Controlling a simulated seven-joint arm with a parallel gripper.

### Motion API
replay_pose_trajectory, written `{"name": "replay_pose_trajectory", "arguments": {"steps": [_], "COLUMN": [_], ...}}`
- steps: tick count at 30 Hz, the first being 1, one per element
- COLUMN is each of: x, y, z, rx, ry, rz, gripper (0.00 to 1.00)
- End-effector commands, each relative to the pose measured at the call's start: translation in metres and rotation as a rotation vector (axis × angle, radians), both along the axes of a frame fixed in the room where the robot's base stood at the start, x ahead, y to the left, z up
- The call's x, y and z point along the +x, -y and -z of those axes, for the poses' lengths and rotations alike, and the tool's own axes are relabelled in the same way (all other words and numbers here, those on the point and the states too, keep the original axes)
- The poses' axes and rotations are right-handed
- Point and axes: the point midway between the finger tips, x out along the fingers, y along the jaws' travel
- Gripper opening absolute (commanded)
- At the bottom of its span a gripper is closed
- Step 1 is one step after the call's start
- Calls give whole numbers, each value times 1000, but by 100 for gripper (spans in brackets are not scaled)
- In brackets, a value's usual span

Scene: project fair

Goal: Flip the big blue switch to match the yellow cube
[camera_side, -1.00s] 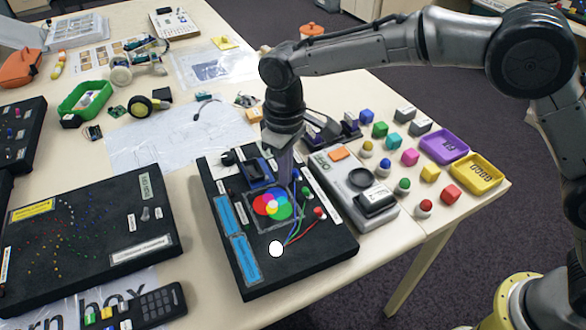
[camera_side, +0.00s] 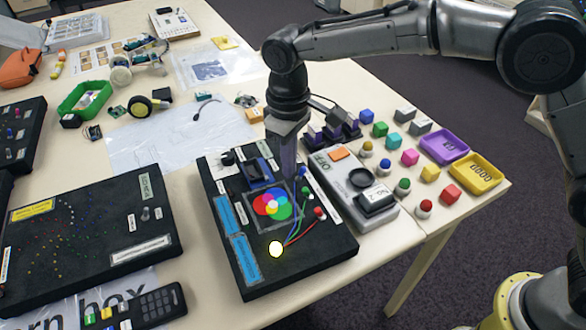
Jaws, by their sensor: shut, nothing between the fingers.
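The black board (camera_side: 325,262) lies near the table's front edge. A big blue switch (camera_side: 259,171) in a dark housing sits on its upper left part. Its exact lever position is too small to tell. My gripper (camera_side: 290,180) is shut and empty, pointing down over the board just right of the switch; I cannot tell whether it touches anything. A round lamp (camera_side: 276,249) near the board's front glows white with a yellowish rim.
Red, green and blue overlapping discs (camera_side: 272,206) and coloured wires are on the board below my gripper. A grey box (camera_side: 345,172) stands close at its right. Purple (camera_side: 444,146) and yellow (camera_side: 477,172) trays sit farther right. Another black board (camera_side: 85,240) lies left.

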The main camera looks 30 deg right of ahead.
Motion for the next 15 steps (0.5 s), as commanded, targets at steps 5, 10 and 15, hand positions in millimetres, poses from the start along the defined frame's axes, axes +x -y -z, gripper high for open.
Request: {"name": "replay_pose_trajectory", "arguments": {"steps": [5,10,15], "x": [0,1,1], "y": [-2,-3,-4], "z": [-14,-27,-39], "rx": [3,3,3], "ry": [3,3,4], "rz": [0,0,0], "gripper": [0,0,0]}}
